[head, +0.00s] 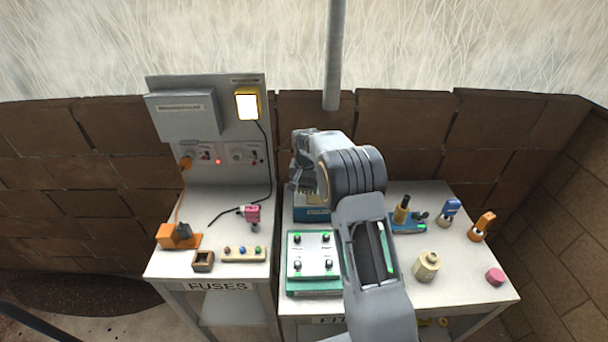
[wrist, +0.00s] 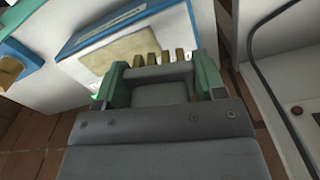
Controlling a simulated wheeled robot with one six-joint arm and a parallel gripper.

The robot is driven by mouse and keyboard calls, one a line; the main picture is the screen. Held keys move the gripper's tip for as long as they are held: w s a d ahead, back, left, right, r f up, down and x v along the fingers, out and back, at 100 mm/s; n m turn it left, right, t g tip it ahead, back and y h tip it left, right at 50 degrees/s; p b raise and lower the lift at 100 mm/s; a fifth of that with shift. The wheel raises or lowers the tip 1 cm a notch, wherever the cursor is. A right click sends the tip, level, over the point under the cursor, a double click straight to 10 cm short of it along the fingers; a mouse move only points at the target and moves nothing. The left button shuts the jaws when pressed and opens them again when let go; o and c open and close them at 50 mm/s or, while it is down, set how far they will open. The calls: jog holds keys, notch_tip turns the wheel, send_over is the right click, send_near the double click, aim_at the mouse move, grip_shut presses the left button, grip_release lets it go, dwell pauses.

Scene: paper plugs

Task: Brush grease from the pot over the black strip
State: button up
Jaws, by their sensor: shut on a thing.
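My gripper (wrist: 158,80) shows green fingers in the wrist view. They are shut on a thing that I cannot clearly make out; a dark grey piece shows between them. In the head view my arm mostly hides the gripper, which is at the back of the right table, by a blue-edged box (head: 312,214). A cream pot-like jar (head: 426,266) with a small knob on top stands on the right table, to the right of my forearm, apart from the gripper. I cannot pick out the black strip or a brush for sure.
The blue-edged box also shows in the wrist view (wrist: 122,22), with a tan patch and several brass pieces. A grey panel (head: 180,122) stands left.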

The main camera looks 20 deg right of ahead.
jog(key=shift+r+p, duration=1)
jog(key=shift+r, duration=0.95)
